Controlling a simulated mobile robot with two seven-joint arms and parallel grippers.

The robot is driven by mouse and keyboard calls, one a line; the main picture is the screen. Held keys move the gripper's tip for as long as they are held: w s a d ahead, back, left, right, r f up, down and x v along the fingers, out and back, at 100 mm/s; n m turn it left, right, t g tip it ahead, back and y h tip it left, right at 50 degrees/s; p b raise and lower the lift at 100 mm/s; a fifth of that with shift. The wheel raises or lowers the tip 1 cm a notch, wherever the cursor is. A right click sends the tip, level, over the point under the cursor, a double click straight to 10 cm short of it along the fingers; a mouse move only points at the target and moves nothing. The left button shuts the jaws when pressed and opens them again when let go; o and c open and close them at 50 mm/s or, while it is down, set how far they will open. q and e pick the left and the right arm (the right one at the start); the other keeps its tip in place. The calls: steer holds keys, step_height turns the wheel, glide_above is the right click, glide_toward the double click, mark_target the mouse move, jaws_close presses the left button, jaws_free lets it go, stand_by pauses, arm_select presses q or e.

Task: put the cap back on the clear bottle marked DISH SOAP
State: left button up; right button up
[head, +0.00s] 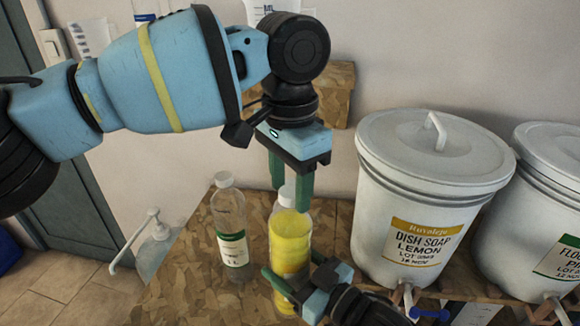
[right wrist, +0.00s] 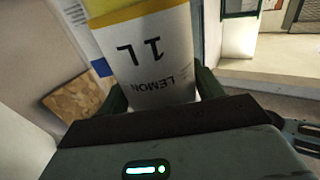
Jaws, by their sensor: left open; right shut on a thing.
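A clear bottle of yellow liquid (head: 290,240) stands upright at the wooden surface's front right. In the right wrist view its white label (right wrist: 155,50) reads "LEMON" and "1 L" upside down; no DISH SOAP wording shows on it. A white cap (head: 287,196) sits at the top of its neck; I cannot tell whether it is screwed down. My left gripper (head: 291,197) points down above the bottle, open, its green fingers on either side of the cap. My right gripper (head: 292,266) is shut around the bottle's lower body, and its fingers flank the label in the right wrist view.
Another clear bottle (head: 230,225) with a white cap stands close on the left.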

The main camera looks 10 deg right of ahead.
arm_select(q)
steer(key=c, duration=1)
steer(key=o, duration=1.1)
step_height(320, 180, up, 12)
